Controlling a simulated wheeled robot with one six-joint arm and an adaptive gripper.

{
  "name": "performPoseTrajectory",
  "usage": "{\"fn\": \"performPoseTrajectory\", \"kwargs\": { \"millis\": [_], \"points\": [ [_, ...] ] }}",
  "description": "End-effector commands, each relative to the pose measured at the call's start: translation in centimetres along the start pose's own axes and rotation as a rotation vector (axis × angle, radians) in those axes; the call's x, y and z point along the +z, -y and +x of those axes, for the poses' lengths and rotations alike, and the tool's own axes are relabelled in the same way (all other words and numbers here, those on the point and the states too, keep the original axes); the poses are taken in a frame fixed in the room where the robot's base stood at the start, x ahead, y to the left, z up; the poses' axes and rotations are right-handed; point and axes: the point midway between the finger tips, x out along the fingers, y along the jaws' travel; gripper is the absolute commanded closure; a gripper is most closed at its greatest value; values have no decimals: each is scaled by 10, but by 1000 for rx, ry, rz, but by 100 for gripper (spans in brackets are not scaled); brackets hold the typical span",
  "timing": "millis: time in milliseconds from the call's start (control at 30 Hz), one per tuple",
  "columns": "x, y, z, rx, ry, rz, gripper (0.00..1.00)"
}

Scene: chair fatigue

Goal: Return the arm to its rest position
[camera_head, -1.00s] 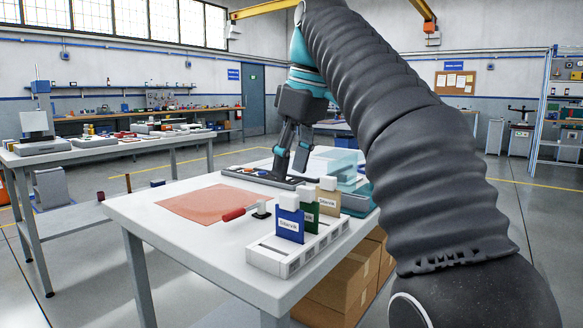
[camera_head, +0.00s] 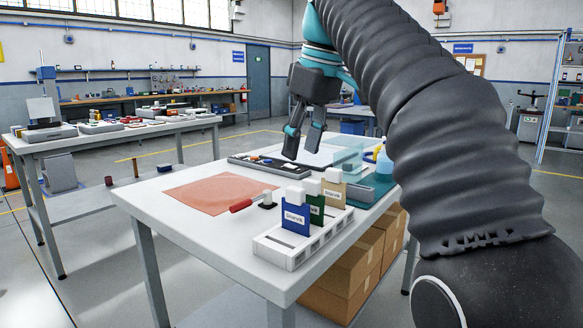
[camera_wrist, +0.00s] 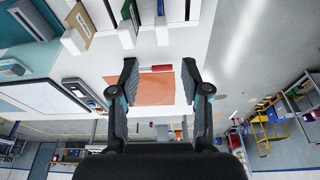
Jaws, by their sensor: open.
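My gripper (camera_head: 304,143) is open and empty above the far part of the white table (camera_head: 150,205), over the dark tray (camera_head: 262,168) as seen in the head view. In the wrist view my gripper (camera_wrist: 163,80) has its two fingers apart, with the orange mat (camera_wrist: 150,90) below them. My arm, in a dark ribbed sleeve, arches across the right of the head view and hides part of the table's right side. The orange mat also lies flat on the table in the head view (camera_head: 215,190).
A white rack (camera_head: 290,252) holds blue, green and tan cards near the front edge. A red-handled tool (camera_head: 242,205) lies beside the mat. A clear box (camera_head: 347,158) stands behind the rack. Cardboard boxes (camera_head: 335,280) sit below. Another table (camera_head: 100,138) stands at left.

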Motion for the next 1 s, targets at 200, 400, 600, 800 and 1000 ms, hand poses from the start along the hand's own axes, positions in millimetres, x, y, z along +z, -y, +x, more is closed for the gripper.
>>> {"fn": "performPoseTrajectory", "kwargs": {
  "millis": [200,400,600,800,1000],
  "points": [
    [43,-1,17,54,-31,163,53],
    [88,2,47,109,-65,309,53],
    [141,10,87,163,-99,446,53],
    [199,24,137,218,-135,573,53],
    [258,43,196,268,-174,687,53]
  ]
}}
